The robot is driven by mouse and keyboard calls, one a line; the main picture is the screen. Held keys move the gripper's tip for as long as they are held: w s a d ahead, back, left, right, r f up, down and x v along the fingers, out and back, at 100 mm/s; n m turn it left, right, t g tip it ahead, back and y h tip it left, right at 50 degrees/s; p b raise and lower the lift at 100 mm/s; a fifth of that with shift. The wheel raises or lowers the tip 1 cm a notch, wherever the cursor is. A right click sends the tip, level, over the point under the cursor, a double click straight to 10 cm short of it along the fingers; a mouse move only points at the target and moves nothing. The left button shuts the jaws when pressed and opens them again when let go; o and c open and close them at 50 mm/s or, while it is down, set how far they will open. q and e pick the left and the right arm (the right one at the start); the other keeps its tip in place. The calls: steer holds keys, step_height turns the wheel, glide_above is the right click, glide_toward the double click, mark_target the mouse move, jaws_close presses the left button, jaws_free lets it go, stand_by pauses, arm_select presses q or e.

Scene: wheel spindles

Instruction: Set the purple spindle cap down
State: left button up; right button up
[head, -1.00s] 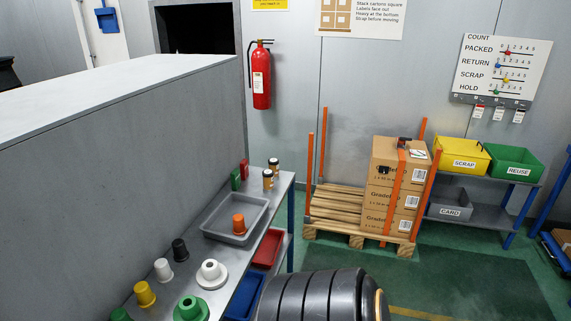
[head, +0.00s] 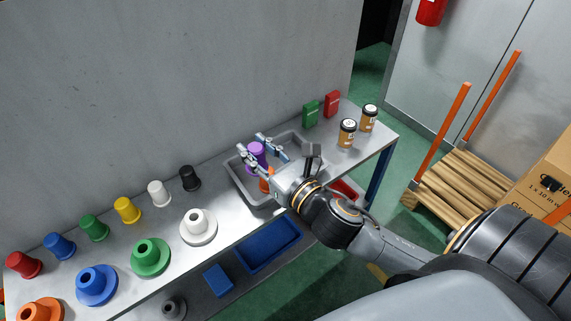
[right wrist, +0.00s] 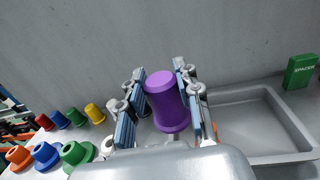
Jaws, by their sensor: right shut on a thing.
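The purple spindle cap (head: 257,150) is between the fingers of my right gripper (head: 264,148). In the right wrist view the purple cap (right wrist: 167,100) stands nearly upright, slightly tilted, wide rim down, between the blue finger pads. The gripper is shut on it. In the head view the cap appears over the grey tray (head: 250,197), near its wall-side left part; I cannot tell how high it is. An orange cap (head: 265,182) is in the tray, partly hidden by my gripper. My left gripper is not in view.
A row of caps, from black (head: 189,178) to red (head: 23,264), stands along the wall. Flanged spindles, including a white one (head: 198,226), stand in front. Two small jars (head: 347,133) and green and red boxes (head: 311,114) are beyond the tray. Blue bins (head: 268,246) sit below.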

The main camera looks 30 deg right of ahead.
steer(key=w+d+f, duration=0.3)
steer(key=d, duration=0.4)
steer(key=shift+w+f+p, duration=0.2)
steer(key=shift+w+p, duration=0.15)
steer(key=d+f, duration=0.1)
steer(key=w+d+f, duration=0.1)
steer(key=d+f, duration=0.1)
steer(key=w+d+f, duration=0.1)
steer(key=f, duration=0.1)
steer(key=shift+w+d+f, duration=0.15)
steer(key=shift+w+d, duration=0.1)
steer(key=shift+d, duration=0.05)
steer(key=shift+w+d+f, duration=0.15)
steer(key=shift+d+f, duration=0.15)
steer(key=shift+f, duration=0.2)
steer(key=shift+d+f+p, duration=0.2)
steer(key=shift+f+p, duration=0.15)
steer(key=shift+f, duration=1.3)
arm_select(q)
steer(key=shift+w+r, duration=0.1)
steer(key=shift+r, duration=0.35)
arm_select(e)
steer(key=shift+a, duration=0.1)
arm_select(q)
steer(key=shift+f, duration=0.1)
arm_select(e)
steer(key=shift+f, duration=0.1)
